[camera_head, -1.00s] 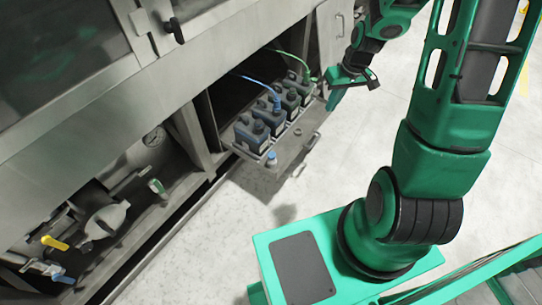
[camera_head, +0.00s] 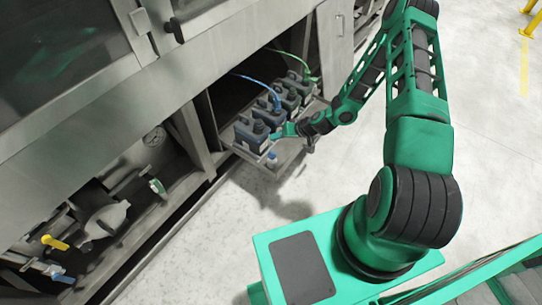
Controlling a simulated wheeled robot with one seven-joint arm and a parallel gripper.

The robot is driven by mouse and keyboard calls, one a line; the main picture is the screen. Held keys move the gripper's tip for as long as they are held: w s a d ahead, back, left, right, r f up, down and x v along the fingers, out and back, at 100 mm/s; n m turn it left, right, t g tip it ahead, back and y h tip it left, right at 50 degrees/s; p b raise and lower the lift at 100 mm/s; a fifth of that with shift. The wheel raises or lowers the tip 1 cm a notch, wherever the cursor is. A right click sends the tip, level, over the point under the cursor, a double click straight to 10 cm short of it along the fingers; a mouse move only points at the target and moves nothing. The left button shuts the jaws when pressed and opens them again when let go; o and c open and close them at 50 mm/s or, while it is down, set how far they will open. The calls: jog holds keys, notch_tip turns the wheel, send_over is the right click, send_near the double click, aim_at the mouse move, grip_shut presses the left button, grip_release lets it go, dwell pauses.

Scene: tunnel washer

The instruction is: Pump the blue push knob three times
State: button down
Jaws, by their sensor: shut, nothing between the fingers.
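The small blue push knob (camera_head: 272,155) stands at the near corner of the pulled-out grey tray (camera_head: 283,158), in front of the dark bottles. My gripper (camera_head: 276,131) is shut and empty. It is just above and slightly right of the knob in the picture, close to the nearest dark bottle (camera_head: 251,132). It appears apart from the knob, with a small gap in the picture. Whether the fingertips touch the bottle I cannot tell. The knob's top is visible.
The steel washer body (camera_head: 200,75) rises behind. A yellow-handled valve (camera_head: 54,242) sits at the lower left. The floor right of the tray is clear.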

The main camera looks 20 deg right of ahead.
jog(key=shift+w+a+f, duration=0.1)
jog(key=shift+a+f, duration=0.15)
jog(key=shift+f, duration=0.15)
jog(key=shift+f, duration=0.1)
send_near(272, 154)
jog(key=shift+w+a+f, duration=0.4)
jog(key=shift+w+a, duration=0.25)
jog(key=shift+a, duration=0.05)
jog(key=shift+w+a+f, duration=0.4)
jog(key=shift+w+a, duration=0.25)
jog(key=shift+w, duration=0.05)
jog(key=shift+w+a+f, duration=0.4)
jog(key=shift+w+a, duration=0.25)
jog(key=shift+a, duration=0.05)
jog(key=shift+f, duration=0.2)
dwell(0.5)
jog(key=shift+f, duration=0.2)
jog(key=shift+f, duration=1.3)
dwell(1.5)
jog(key=shift+r, duration=1.75)
